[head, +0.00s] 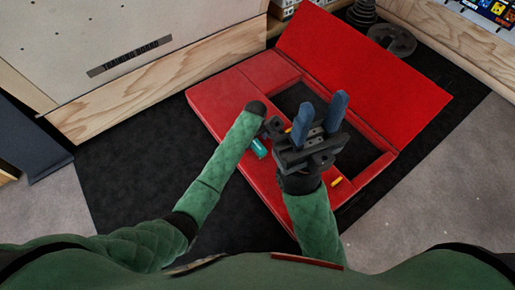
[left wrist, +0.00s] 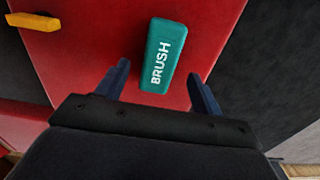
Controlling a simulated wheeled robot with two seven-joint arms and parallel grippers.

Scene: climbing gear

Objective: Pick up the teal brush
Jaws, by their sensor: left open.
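The teal brush (left wrist: 162,55), a block lettered BRUSH, lies on the red surface in the left wrist view. In the head view the brush (head: 259,148) shows just beside my left arm, partly hidden. My left gripper (left wrist: 161,85) is open, with its two dark blue fingers apart on either side of the brush's near end; I cannot tell how far above it they are. In the head view my left gripper (head: 271,129) is mostly hidden behind my right gripper. My right gripper (head: 319,115) is open and empty, its blue fingers spread and pointing up the picture.
The brush lies on a red folding pad (head: 215,97) with a dark rectangular opening (head: 356,150) and a raised red flap (head: 350,60). A yellow-orange piece (head: 337,181) lies on its near edge. A wooden-edged board (head: 170,90) stands at left, and dark round weights (head: 392,40) at back right.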

